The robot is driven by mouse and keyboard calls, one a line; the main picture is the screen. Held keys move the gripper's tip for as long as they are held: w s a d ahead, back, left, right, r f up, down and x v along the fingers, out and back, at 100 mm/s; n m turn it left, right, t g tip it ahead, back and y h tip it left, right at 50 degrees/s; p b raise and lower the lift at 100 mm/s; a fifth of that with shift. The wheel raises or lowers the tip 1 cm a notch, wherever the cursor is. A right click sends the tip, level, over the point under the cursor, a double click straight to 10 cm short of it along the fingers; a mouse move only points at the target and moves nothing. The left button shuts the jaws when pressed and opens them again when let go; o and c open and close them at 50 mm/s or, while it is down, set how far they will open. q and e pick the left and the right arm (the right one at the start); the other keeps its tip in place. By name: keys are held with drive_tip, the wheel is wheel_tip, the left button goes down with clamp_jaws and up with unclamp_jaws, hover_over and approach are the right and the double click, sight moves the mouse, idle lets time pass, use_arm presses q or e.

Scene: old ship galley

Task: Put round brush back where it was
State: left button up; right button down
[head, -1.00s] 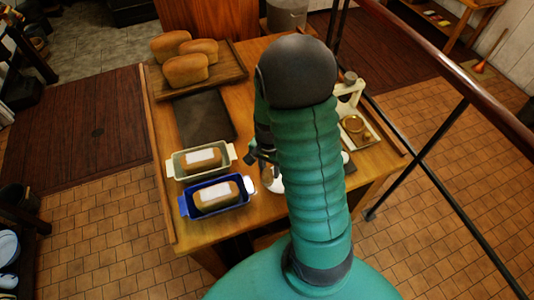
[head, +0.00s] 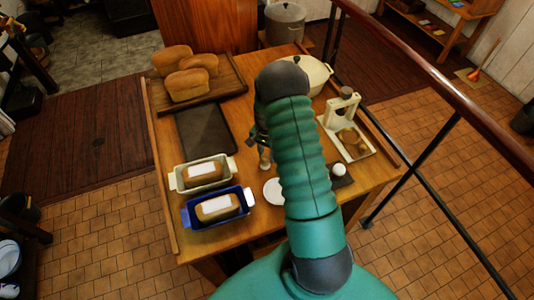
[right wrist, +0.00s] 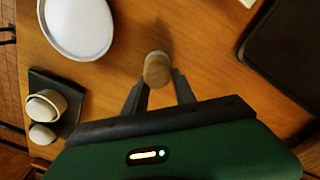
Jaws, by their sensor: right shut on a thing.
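The round brush (head: 265,160) shows its pale wooden part just below my right gripper (head: 262,138) in the head view. In the right wrist view the round wooden end of the brush (right wrist: 157,68) sits between the fingers of my right gripper (right wrist: 157,84), which are shut on it. It is over the bare table top, between the white plate and the dark slab. Its bristles cannot be made out. My left gripper is not in view.
The white plate (head: 273,191) and a small dark mat (head: 343,182) with a white rounded thing are nearby. A blue loaf tin (head: 240,211), a cream tin (head: 174,181), a dark slab (head: 206,130), a bread board (head: 231,86) and a white stand (head: 328,122) surround the free wood.

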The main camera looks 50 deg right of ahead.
drive_tip(key=c, duration=1.5)
unclamp_jaws()
drive_tip(key=shift+f, duration=0.2)
drive_tip(key=o, duration=0.5)
drive_tip(key=shift+d, duration=0.15)
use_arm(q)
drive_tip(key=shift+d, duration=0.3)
use_arm(e)
drive_tip(key=shift+d, duration=0.1)
